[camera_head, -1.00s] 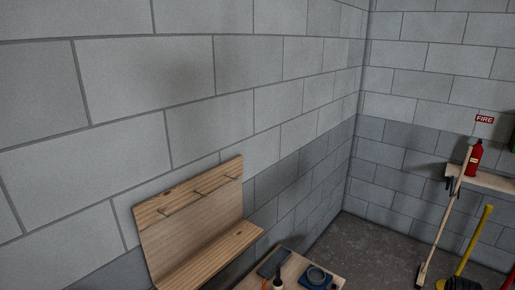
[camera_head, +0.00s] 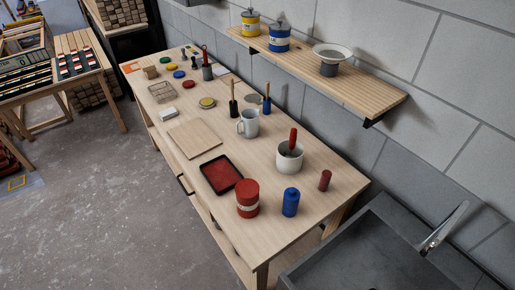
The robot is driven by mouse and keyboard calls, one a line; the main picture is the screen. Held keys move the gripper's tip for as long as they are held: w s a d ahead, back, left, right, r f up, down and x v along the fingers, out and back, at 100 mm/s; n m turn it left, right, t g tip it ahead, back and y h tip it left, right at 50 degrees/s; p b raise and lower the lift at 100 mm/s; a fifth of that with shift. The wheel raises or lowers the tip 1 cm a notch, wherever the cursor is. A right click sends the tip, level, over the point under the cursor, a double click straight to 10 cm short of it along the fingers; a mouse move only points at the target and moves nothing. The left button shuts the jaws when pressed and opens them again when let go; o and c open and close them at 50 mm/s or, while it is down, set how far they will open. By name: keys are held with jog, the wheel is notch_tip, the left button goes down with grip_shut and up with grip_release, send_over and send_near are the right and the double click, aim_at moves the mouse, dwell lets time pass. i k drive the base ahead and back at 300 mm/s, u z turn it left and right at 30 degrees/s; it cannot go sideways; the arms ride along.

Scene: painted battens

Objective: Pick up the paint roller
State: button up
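I cannot make out a paint roller for certain. A black tray with red inside (camera_head: 222,174), which looks like a paint tray, lies on the wooden workbench (camera_head: 187,183). A white pot (camera_head: 289,159) to its right holds a red-handled tool whose lower end is hidden inside. My gripper is not in view.
A red can (camera_head: 247,197), a blue cylinder (camera_head: 291,202) and a small red cylinder (camera_head: 325,180) stand near the bench's front end. A flat board (camera_head: 195,138) lies mid-bench. A wall shelf (camera_head: 345,79) overhangs behind. A dark sink (camera_head: 370,255) is at lower right.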

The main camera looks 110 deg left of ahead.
aim_at(293, 135)
jog(key=u, duration=4.7)
jog(key=i, duration=1.65)
